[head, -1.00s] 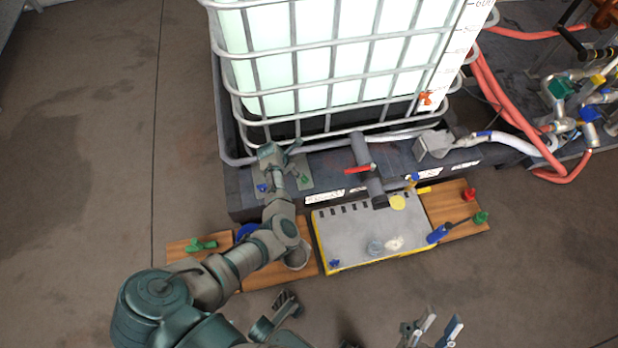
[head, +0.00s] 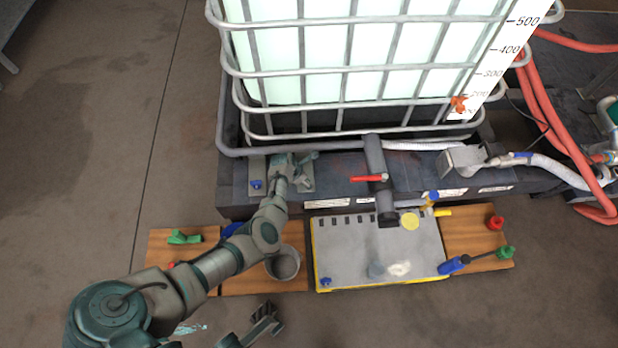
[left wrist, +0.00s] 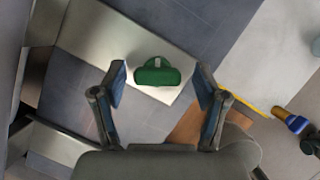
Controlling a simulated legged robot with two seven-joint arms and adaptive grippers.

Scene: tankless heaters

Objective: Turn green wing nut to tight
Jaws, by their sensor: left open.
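The green wing nut (left wrist: 157,73) sits on a pale metal plate (left wrist: 100,40) in the left wrist view. My left gripper (left wrist: 160,80) is open, with one finger on each side of the nut and visible gaps between them. The nut is centred between the fingertips; its contact and depth cannot be told. In the head view my left gripper (head: 297,166) is over the plate at the foot of the white tank, and it hides the green nut. A blue wing nut (head: 256,184) is left of it.
A grey pipe with a red handle (head: 368,179) stands right of the gripper. Below lie wooden boards (head: 475,234), a grey bucket (head: 283,263), a grey panel (head: 345,245) and a blue-handled tool (head: 455,265). The caged tank (head: 320,60) rises behind. The left floor is clear.

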